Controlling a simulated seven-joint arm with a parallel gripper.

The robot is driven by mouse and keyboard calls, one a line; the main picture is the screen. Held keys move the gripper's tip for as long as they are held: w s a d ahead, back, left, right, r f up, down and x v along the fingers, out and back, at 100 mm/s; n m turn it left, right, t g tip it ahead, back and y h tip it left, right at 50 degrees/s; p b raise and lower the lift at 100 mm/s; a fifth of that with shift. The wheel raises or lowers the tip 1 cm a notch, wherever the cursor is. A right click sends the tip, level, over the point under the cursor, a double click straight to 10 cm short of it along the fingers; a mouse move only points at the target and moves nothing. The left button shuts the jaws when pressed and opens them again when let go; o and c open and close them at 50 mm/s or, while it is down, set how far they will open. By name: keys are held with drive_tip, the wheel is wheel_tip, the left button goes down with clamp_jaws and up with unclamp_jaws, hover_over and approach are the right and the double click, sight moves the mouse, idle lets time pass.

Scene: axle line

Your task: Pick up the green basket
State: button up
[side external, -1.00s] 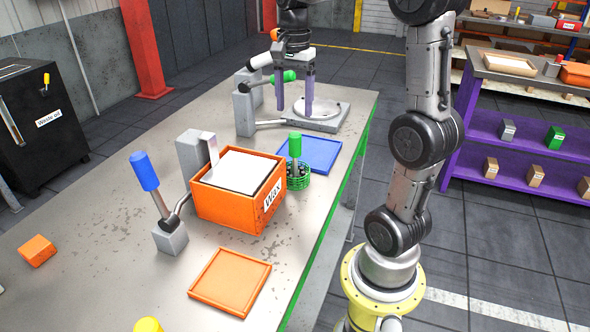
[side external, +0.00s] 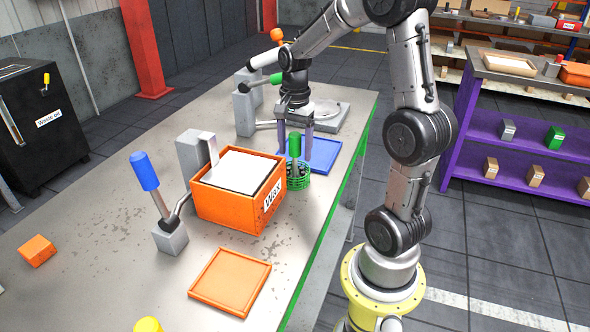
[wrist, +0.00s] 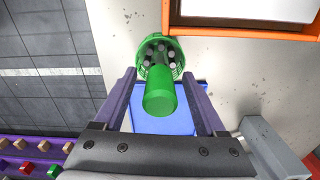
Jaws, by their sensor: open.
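The green basket (side external: 299,180) is a small round open-mesh container with an upright green handle (side external: 295,146). It stands on the metal table just right of the orange Wax box. In the wrist view the basket (wrist: 150,53) shows dark and grey round pieces inside, with the handle (wrist: 160,95) pointing toward the camera. My gripper (side external: 295,157) has purple fingers and is open. In the wrist view the fingers of my gripper (wrist: 160,88) are on either side of the handle; I cannot tell whether they touch it.
The orange Wax box (side external: 238,200) stands close beside the basket. A blue tray (side external: 325,151) lies behind it and an orange tray (side external: 230,281) in front. A blue-handled lever (side external: 147,172) stands at left. A round-plate machine (side external: 328,113) is at the back.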

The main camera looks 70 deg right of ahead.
drive_tip(key=shift+f, duration=0.1)
drive_tip(key=shift+c, duration=0.3)
clamp_jaws()
idle(1.1)
